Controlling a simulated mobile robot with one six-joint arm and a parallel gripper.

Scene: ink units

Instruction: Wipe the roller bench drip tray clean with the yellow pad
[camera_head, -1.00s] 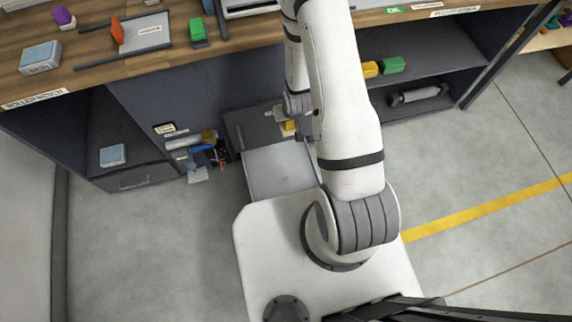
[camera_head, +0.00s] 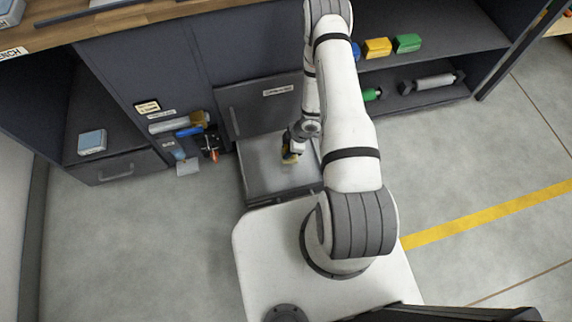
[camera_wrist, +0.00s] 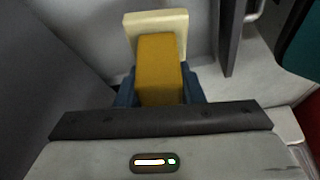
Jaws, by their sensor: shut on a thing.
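My gripper (camera_head: 292,148) is shut on the yellow pad (camera_head: 288,159), which hangs over the grey drip tray (camera_head: 262,182) under the roller bench. In the wrist view, the pad's yellow block (camera_wrist: 160,68) sits between the blue fingers of my gripper (camera_wrist: 158,92), with a cream face (camera_wrist: 146,20) at its far end. I cannot tell whether that face touches the tray. The tray extends from the bench front below a dark labelled panel. My arm hides its right part. No clear stain shows on its visible surface.
A rack of tools and bottles (camera_head: 185,135) hangs left of the tray. Yellow (camera_head: 377,47) and green (camera_head: 408,43) blocks and a grey roller (camera_head: 432,82) occupy the right shelves. Floor left of the tray is clear.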

